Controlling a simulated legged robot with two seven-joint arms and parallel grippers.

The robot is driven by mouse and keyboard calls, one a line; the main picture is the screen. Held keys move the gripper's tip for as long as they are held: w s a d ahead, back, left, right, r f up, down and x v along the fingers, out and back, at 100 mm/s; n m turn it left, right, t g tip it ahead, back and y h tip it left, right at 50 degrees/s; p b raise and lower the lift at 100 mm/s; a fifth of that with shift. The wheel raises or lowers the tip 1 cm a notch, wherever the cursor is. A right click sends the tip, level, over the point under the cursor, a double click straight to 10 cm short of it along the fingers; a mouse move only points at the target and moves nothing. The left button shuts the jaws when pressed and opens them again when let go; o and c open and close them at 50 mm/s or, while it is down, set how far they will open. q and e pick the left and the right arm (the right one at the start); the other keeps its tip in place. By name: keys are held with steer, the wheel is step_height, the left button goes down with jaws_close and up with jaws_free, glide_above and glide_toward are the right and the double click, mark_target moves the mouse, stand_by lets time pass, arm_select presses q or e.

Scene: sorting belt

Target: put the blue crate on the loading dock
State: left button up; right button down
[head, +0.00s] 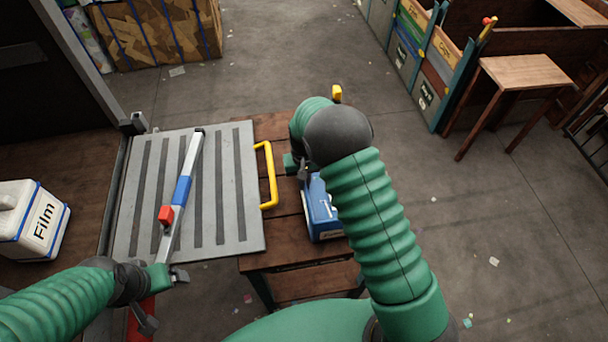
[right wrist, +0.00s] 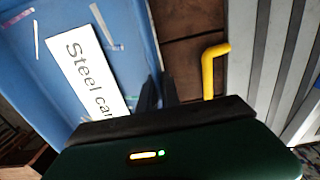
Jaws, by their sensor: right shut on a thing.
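The blue crate (head: 322,222) stands on a dark wooden table, partly hidden behind my right arm. In the right wrist view the blue crate (right wrist: 130,25) fills the left side and bears a white label reading "Steel car", cut off. A grey ribbed plate (head: 255,222) with a yellow handle (head: 268,180) lies left of the crate. I cannot tell which surface is the loading dock. My left gripper (head: 172,276) is at the plate's near edge; its jaws are unclear.
A grey bar with blue and red parts (head: 183,188) lies over the plate. A white "Film" container (head: 38,222) stands on wooden boards at left. The table (head: 275,262) has bare boards left of the crate. A wooden stool (head: 520,75) and bins (head: 430,90) stand far right.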

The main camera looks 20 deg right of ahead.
steer(key=c, duration=2)
jaws_free()
steer(key=o, duration=0.4)
steer(key=shift+w+a+f, duration=0.1)
steer(key=shift+w, duration=0.05)
steer(key=shift+o, duration=0.2)
